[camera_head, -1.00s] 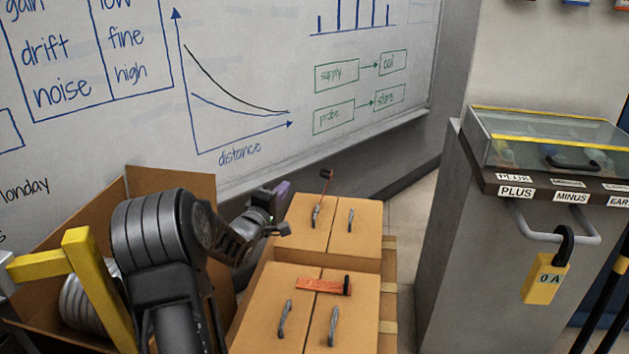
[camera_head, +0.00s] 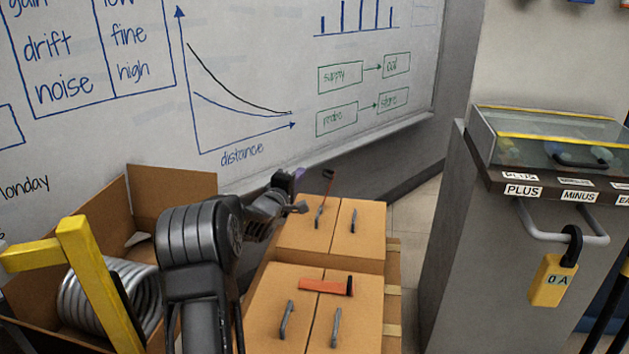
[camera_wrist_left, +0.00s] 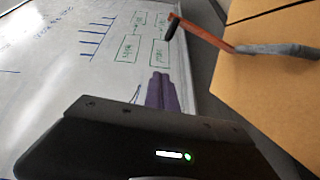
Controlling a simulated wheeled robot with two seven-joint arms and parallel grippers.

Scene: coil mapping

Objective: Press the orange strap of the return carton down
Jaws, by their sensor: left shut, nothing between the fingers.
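Two brown cartons with closed flaps stand one behind the other in the head view. On the rear carton (camera_head: 358,240), an orange strap (camera_head: 326,191) with a dark end sticks up. On the front carton (camera_head: 266,300), another orange strap (camera_head: 315,286) lies flat across the flaps' seam. My left gripper (camera_head: 298,172) is shut and empty, with purple fingers, beside the rear carton's far left corner. In the left wrist view its fingers (camera_wrist_left: 163,92) are together, and the raised strap (camera_wrist_left: 203,34) is to their upper right, apart from them. My right gripper is not in view.
A whiteboard (camera_head: 250,80) rises close behind the cartons. At left, an open carton (camera_head: 180,187) holds a coil of silvery tubing (camera_head: 85,300), with a yellow bar (camera_head: 95,280) in front. At right stands a grey cabinet (camera_head: 450,250) with a padlock (camera_head: 553,277).

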